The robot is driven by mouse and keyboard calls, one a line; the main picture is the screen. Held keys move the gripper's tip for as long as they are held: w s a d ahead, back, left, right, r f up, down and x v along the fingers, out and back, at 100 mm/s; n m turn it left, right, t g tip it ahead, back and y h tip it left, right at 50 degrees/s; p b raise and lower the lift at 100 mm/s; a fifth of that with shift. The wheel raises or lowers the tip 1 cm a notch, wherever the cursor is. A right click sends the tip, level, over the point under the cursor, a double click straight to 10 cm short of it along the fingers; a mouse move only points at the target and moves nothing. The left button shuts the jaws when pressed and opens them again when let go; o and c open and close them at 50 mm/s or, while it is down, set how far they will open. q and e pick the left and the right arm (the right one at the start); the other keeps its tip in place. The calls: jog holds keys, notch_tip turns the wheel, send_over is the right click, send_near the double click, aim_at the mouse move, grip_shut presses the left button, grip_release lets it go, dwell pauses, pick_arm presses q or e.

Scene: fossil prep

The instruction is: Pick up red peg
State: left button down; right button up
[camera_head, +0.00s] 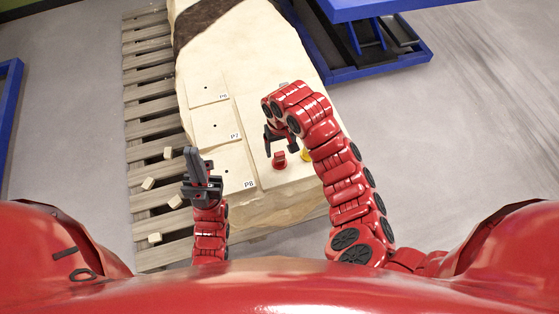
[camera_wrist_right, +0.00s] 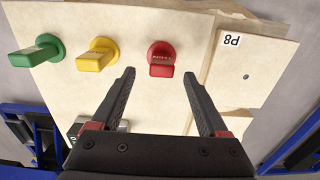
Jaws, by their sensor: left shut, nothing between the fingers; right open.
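The red peg (camera_head: 279,160) stands on the pale slab in front of my right gripper. In the right wrist view the red peg (camera_wrist_right: 161,60) has a round base and a block-shaped handle with small lettering. My right gripper (camera_head: 272,145) is open and empty. In the right wrist view its fingertips (camera_wrist_right: 160,78) point toward the red peg, one to each side and a little short of it, without touching. My left gripper (camera_head: 197,165) is shut and empty, to the left beside the plate marked P8.
A yellow peg (camera_wrist_right: 97,55) and a green peg (camera_wrist_right: 38,51) stand in a row beside the red peg. Plates P8 (camera_head: 236,168), P7 (camera_head: 215,124) and P6 (camera_head: 206,90) lie on the slab. A wooden pallet (camera_head: 150,107) and blue frames flank it.

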aim_at(279, 154)
jog(key=shift+f, duration=0.35)
notch_tip(279, 154, down, 3)
jog(key=shift+s+a+f+p, duration=0.1)
jog(key=shift+a+f+p, duration=0.05)
jog(key=shift+p, duration=0.55)
jog(key=shift+f, duration=0.55)
grip_shut()
